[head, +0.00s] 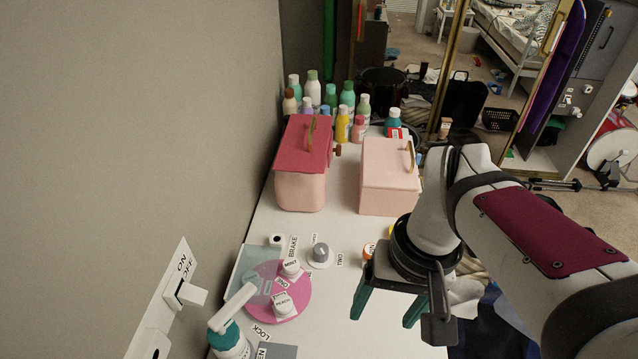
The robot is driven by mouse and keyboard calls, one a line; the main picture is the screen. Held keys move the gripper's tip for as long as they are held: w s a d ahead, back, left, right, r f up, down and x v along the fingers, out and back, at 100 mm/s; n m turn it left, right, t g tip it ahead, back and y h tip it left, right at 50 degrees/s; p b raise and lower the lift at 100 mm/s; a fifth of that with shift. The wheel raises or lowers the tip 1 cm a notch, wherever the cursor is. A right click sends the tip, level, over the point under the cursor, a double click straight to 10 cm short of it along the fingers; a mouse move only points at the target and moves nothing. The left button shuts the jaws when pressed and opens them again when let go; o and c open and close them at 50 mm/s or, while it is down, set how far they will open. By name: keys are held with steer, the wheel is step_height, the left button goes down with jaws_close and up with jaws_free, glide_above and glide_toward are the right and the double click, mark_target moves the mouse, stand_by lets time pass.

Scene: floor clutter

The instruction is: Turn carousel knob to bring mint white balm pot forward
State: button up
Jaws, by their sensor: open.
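The pink round carousel (262,296) lies flat on the white table at lower left. A white pot labelled MINT (290,268) stands toward its far right side. A pot labelled PEACH (283,304) stands nearer the front, and a pale teal see-through panel (252,262) covers the carousel's left part. A grey knob (320,251) on a white round base stands just beyond the carousel to the right, with small labels around it. My gripper (388,302) is open and empty, its green fingers apart, to the right of the carousel and knob.
A white pump bottle with a teal collar (229,338) stands in front of the carousel. A BRAKE label (292,246) is left of the knob. Two pink boxes (301,186) (388,190) and several bottles (343,125) stand farther back. A white switch plate (160,310) is on the left wall.

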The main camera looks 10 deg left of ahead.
steer(key=w+a+f+n, duration=0.1)
steer(key=w+a+n, duration=0.25)
steer(key=w, duration=0.45)
steer(key=w+a+f+n, duration=0.1)
steer(key=w+a+n, duration=0.1)
steer(key=w+n, duration=0.45)
steer(key=n+h, duration=0.1)
steer(key=n, duration=0.4)
glide_above(321, 248)
step_height(321, 248, down, 6)
step_height(321, 248, down, 16)
steer(key=shift+f, duration=0.25)
jaws_close()
